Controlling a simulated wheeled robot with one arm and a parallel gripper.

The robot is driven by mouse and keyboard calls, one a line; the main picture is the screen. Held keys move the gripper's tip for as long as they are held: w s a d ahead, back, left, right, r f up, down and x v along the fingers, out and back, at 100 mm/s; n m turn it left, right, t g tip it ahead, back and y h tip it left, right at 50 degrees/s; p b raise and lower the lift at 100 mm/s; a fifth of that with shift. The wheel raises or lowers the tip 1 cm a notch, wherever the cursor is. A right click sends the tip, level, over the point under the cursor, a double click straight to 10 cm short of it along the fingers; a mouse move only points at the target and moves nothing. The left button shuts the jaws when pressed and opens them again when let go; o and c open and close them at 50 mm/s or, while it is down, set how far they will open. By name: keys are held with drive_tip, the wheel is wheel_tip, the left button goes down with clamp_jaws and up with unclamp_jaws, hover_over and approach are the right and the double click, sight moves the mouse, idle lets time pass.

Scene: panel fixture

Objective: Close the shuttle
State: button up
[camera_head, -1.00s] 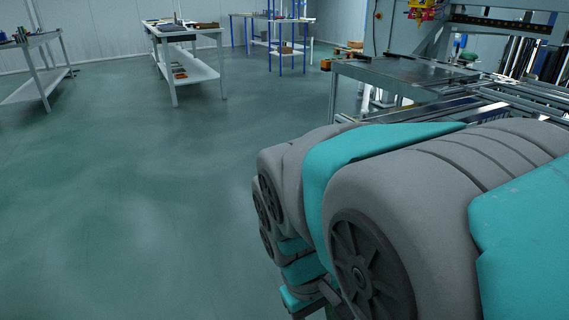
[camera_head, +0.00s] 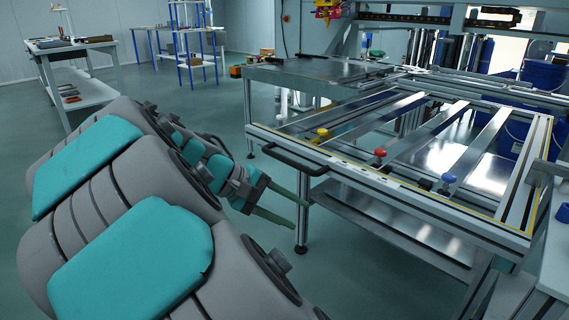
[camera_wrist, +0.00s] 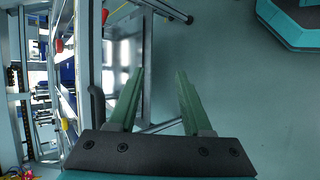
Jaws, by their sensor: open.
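The panel fixture, which I take to be the shuttle, is a light metal frame (camera_head: 400,190) on legs at the right of the head view. Metal slats cross it. My gripper (camera_head: 303,216) is open and empty, below and apart from the handle. In the wrist view its green fingers (camera_wrist: 159,72) are spread, with the handle left of them.
A metal worktop (camera_head: 310,72) adjoins the fixture at the back left. A lower shelf (camera_head: 390,220) runs under the frame. A white bench (camera_head: 85,90) and a blue-legged table (camera_head: 180,50) stand farther back. Floor is open left of the fixture.

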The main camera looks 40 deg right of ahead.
sight(285, 162)
drive_tip(key=w+d+r+h+b, duration=0.1)
drive_tip(key=w+r+h, duration=0.15)
drive_tip(key=w, duration=0.45)
drive_tip(key=w+d+r+h, duration=0.1)
drive_tip(key=w+r+h, duration=0.15)
drive_tip(key=w, duration=0.45)
drive_tip(key=shift+m+h, duration=0.4)
drive_tip(key=shift+b+x, duration=0.45)
drive_tip(key=shift+x, duration=3.5)
drive_tip(key=shift+f, duration=0.15)
drive_tip(key=shift+a, duration=0.1)
drive_tip(key=shift+c, duration=0.3)
clamp_jaws()
